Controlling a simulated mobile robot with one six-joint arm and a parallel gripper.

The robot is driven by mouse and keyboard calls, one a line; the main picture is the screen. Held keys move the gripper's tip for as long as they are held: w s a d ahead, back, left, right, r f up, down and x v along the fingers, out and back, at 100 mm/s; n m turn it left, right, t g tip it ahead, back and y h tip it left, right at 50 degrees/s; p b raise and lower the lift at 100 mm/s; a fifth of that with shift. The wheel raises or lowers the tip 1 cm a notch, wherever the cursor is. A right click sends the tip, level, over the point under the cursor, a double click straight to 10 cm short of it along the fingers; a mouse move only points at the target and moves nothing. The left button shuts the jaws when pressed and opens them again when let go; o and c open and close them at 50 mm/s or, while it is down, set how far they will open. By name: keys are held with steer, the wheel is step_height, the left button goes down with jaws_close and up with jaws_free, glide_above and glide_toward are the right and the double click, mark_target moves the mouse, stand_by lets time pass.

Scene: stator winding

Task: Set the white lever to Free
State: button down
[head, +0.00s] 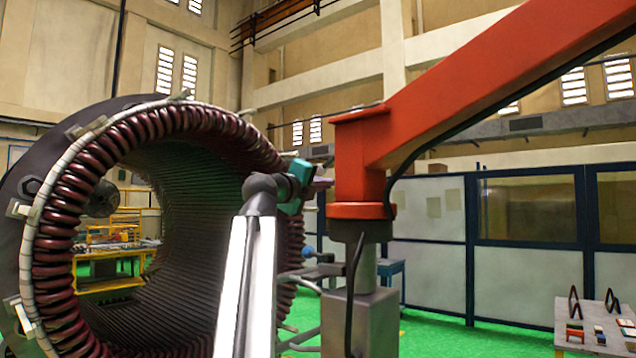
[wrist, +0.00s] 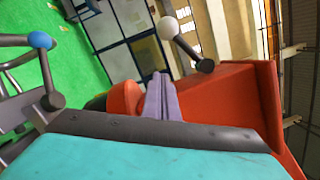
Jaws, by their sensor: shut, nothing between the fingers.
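The white lever shows in the wrist view as a white ball knob (wrist: 168,28) on a dark stem, fixed to the orange crane column (wrist: 235,95). My gripper (wrist: 160,78) has its two purple-grey fingers together and empty. Its tips lie in the picture just below and left of the knob, apart from it. In the head view my gripper (head: 322,183) points right at the orange column (head: 360,160). I cannot make out the white lever there. No Free marking is readable in either view.
A second lever with a blue knob (wrist: 40,40) stands at the left of the wrist view; its knob (head: 308,250) shows below my gripper in the head view. The large stator (head: 150,120) stands left. A table with tools (head: 590,330) is at the right.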

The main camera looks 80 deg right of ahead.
mark_target(330, 162)
steer(key=p+x, duration=0.1)
steer(key=x, duration=0.3)
steer(key=shift+r, duration=0.15)
steer(key=shift+w+d+r+p, duration=0.45)
steer(key=shift+w+d, duration=0.15)
steer(key=shift+w, duration=0.1)
steer(key=shift+w+d+r+p, duration=0.4)
steer(key=shift+w+d, duration=0.2)
steer(key=shift+w, duration=0.1)
